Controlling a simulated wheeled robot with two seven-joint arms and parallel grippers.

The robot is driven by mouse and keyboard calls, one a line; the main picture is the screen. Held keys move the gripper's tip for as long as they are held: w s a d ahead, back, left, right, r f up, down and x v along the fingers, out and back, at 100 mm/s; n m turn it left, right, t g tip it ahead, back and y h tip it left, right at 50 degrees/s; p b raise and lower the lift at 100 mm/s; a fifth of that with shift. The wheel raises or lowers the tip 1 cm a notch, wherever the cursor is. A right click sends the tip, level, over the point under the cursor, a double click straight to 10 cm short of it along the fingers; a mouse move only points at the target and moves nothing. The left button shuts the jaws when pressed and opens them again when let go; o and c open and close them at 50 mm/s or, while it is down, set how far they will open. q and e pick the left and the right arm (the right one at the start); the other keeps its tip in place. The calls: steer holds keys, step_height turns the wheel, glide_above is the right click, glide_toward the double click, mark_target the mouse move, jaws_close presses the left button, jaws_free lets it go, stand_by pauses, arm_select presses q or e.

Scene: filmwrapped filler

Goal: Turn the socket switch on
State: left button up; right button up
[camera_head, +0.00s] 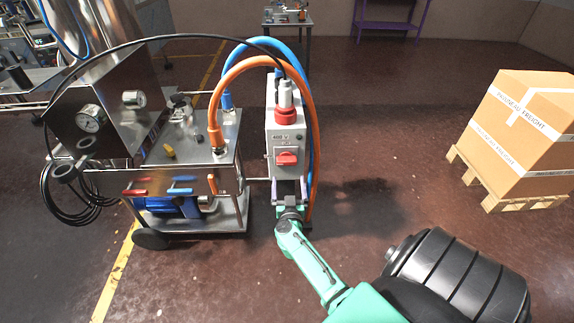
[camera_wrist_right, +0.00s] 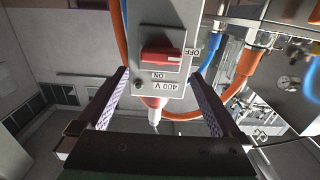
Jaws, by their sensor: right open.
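The socket switch is a red handle (camera_head: 287,158) on the front of a light grey socket box (camera_head: 271,135), below a red and grey plug (camera_head: 285,100). In the wrist view, which is upside down, the red handle (camera_wrist_right: 161,55) lies level and its pale mark points to the OFF label. The ON label sits on another side of the handle. My right gripper (camera_head: 291,186) is open and empty, just below and in front of the handle. In the wrist view its fingers (camera_wrist_right: 158,76) stand apart on either side of the box's lower picture part, short of the handle. My left gripper is not in view.
A steel machine cart (camera_head: 215,160) stands left of the box. An orange hose (camera_head: 316,140) and a blue hose (camera_head: 308,70) arch close around the box. A carton (camera_head: 520,125) on a pallet (camera_head: 500,200) stands at the right. The floor between is clear.

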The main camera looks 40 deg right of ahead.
mark_target(287, 164)
steer(key=b+x, duration=0.1)
steer(key=x, duration=0.6)
steer(key=shift+w+d+f+b, duration=0.15)
steer(key=shift+w+d+b, duration=0.05)
steer(key=shift+w+b, duration=0.2)
steer(key=shift+w+d, duration=0.2)
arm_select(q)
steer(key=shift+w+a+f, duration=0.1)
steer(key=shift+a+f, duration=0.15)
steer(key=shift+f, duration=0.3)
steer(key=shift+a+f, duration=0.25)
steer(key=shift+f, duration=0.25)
arm_select(e)
steer(key=shift+c, duration=0.3)
steer(key=c, duration=0.9)
steer(key=shift+c, duration=0.2)
